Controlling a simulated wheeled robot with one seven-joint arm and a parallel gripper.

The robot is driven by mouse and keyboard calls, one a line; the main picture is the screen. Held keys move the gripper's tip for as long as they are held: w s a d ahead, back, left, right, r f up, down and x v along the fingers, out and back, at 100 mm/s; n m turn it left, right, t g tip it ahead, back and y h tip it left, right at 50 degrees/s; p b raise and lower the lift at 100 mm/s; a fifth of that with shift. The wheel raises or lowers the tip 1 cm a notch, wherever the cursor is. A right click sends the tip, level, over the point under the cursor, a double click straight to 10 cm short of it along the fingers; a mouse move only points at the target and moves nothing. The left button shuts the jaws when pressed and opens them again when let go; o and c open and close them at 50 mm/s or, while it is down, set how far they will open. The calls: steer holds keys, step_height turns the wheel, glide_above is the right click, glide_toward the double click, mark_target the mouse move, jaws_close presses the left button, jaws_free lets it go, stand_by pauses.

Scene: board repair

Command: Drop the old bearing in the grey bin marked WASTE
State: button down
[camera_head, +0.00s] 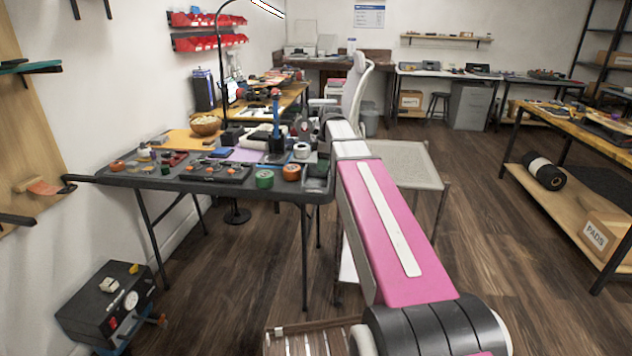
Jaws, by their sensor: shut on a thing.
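My arm reaches from the lower right toward the right end of the dark work table (229,186). Its far end is near the table's right end. I cannot make out my gripper's fingers or anything held in them. I cannot identify the old bearing. A small grey open bin (318,186) sits at the table's front right corner, just left of my pink arm link. I can read no marking on it. Another grey bin (370,122) stands on the floor behind the office chair, partly hidden by my arm. No WASTE label is legible on either.
A green tape roll (264,179), an orange roll (291,173) and a wooden bowl (206,125) are on the crowded table. A grey cart (408,166) stands right of my arm. A black box unit (104,303) is at lower left. The floor between the right bench and cart is clear.

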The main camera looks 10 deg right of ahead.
steer(key=c, duration=0.7)
jaws_free()
steer(key=shift+r, duration=0.1)
step_height(320, 180, up, 11)
steer(key=d, duration=0.1)
steer(key=shift+s+d+f, duration=0.15)
steer(key=shift+d+f, duration=0.05)
steer(key=shift+d, duration=0.1)
